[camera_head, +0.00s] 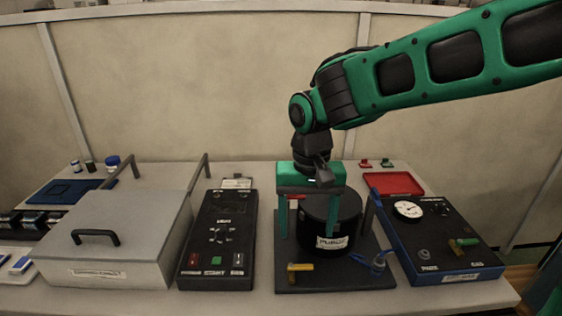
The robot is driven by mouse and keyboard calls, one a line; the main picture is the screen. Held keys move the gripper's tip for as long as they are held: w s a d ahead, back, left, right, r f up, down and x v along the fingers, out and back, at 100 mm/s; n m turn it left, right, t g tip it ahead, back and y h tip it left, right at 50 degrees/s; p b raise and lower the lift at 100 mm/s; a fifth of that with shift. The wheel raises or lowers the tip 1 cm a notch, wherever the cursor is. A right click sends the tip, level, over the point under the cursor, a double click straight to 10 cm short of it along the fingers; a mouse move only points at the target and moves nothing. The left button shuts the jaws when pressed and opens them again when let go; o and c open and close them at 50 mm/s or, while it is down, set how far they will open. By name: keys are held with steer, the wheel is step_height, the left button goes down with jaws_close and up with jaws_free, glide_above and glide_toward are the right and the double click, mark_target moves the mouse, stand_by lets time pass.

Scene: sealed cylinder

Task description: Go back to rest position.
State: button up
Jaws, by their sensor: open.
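My green gripper (312,213) hangs from the arm, which comes in from the upper right. Its fingers point down and stand apart at the black cylinder (328,224), which bears a white "PURGE" label and sits on a dark base plate (335,277). The gripper is open. Part of the cylinder's top is hidden by the gripper.
Left of the cylinder are a black control panel (220,238) and a closed grey box (115,240) with a handle. On the right is a gauge unit (440,240) with a red tray (394,184) behind. Open air lies above.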

steer(key=s+d+m, duration=0.2)
steer(key=s+d, duration=0.1)
steer(key=d, duration=0.8)
steer(key=s+d+m, duration=0.1)
steer(key=s+d, duration=0.2)
steer(key=d, duration=0.9)
steer(key=s+d+f+m, duration=0.1)
steer(key=s+d+m, duration=0.1)
steer(key=s+d, duration=0.7)
steer(key=s, duration=0.4)
steer(key=shift+f+m, duration=0.2)
steer(key=shift+m, duration=0.2)
steer(key=shift+w+f, duration=0.25)
steer(key=shift+w, duration=0.35)
